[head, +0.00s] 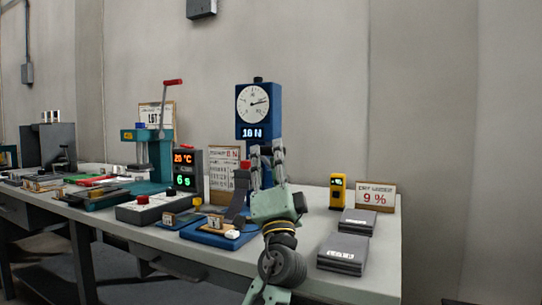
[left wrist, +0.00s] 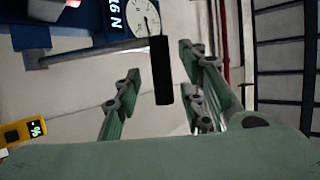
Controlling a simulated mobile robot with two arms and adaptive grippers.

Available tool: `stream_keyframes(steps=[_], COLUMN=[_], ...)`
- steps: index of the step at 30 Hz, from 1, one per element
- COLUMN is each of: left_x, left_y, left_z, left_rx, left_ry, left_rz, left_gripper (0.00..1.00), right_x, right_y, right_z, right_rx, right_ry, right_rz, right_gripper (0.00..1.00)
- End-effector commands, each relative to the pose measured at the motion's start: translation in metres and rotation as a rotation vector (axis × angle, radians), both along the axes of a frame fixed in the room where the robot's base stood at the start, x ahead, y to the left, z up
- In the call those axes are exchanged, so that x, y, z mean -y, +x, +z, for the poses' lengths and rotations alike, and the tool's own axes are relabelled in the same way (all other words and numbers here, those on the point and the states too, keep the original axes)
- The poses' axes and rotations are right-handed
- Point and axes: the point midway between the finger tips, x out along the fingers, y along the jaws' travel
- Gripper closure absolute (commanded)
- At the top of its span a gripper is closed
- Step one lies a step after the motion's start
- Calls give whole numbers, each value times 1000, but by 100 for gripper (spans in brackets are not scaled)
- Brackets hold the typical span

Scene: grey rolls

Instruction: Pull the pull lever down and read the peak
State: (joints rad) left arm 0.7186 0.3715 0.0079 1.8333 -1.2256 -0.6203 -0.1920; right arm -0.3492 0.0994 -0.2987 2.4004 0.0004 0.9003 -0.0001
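The blue pull tester (head: 258,107) stands on the bench with a round dial and a lit display showing a small number of newtons, its last digit hard to read. In the left wrist view the tester (left wrist: 92,18) is at the upper left. A metal bar (left wrist: 95,52) runs from it to the pull lever's black grip (left wrist: 162,70). My left gripper (head: 266,163) is in front of the tester and hides the lever in the head view. Its fingers are open on both sides of the black grip, with visible gaps. My right gripper is out of view.
A yellow meter (head: 337,191) and a 9 % sign (head: 375,196) stand to the right, near grey pads (head: 343,253). A peel stand (head: 239,190) on a blue base, a red-green display box (head: 187,170) and a teal press (head: 150,150) stand to the left.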

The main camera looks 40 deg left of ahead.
Motion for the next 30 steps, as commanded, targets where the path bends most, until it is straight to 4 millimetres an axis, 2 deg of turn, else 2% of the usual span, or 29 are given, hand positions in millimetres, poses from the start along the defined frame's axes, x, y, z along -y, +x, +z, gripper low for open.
stream_keyframes(steps=[6, 13, 18, 30], left_x=[25, 45, 51, 52], left_y=[-22, -41, -47, -47], left_z=[-37, -64, -72, -72], left_rx=[-3, -4, -2, 0], left_ry=[-4, -3, -2, -2], left_rz=[-5, -4, -4, -3], left_gripper=[63, 63, 63, 63], right_x=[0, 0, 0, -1], right_y=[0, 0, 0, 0], right_z=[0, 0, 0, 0], right_rx=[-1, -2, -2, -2], right_ry=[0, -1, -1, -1], right_rz=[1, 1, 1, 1], right_gripper=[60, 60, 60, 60])
